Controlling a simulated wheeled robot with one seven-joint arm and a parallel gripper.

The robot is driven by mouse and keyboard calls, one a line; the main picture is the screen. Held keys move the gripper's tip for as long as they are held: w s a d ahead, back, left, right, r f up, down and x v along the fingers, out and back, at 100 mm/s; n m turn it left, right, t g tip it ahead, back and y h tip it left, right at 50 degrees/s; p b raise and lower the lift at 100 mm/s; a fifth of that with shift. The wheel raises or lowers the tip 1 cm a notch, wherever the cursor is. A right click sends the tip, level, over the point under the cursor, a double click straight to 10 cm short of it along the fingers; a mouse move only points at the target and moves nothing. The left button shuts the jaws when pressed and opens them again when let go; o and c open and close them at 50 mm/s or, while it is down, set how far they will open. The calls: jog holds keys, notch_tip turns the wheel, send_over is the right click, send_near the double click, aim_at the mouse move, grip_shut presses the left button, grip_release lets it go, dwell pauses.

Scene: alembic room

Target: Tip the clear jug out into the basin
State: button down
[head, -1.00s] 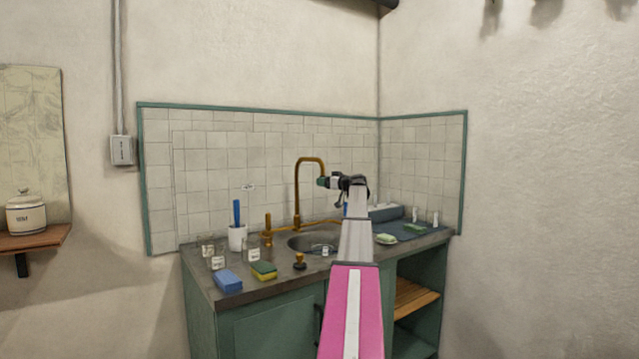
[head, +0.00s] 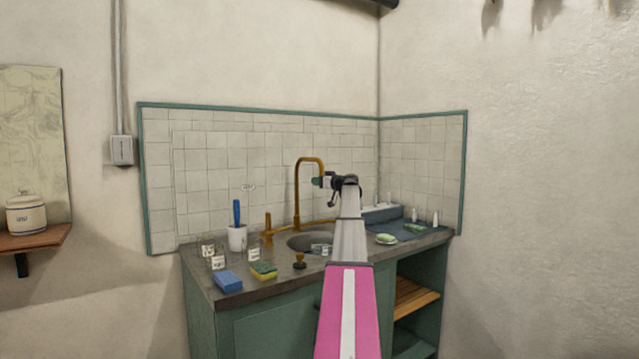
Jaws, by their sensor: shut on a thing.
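My gripper (head: 319,182) is at the end of my raised arm, above the sink basin (head: 297,241) and close to the right side of the brass tap. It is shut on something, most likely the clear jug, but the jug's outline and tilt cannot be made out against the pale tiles. A small clear labelled vessel (head: 320,249) shows low at the basin, left of my arm; I cannot tell if it is inside or on the rim. My arm hides the basin's right side. No poured liquid can be made out.
The brass tap (head: 297,195) arches over the basin. Clear labelled glasses (head: 218,262), a white cup with a blue-handled brush (head: 237,238), a blue sponge (head: 228,281) and a green-yellow sponge (head: 264,270) crowd the left counter. A dish with a green-topped item (head: 386,239) is at right.

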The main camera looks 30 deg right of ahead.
jog(key=w+a+m+h, duration=0.2)
jog(key=a+h, duration=0.1)
jog(key=a, duration=0.3)
jog(key=w+a+m+t+h, duration=0.1)
jog(key=w+a+m+h, duration=0.1)
jog(key=a, duration=0.5)
jog(key=shift+h, duration=0.7)
jog(key=c, duration=0.8)
grip_release()
jog(key=shift+s, duration=0.1)
jog(key=s, duration=1)
jog(key=shift+s, duration=0.35)
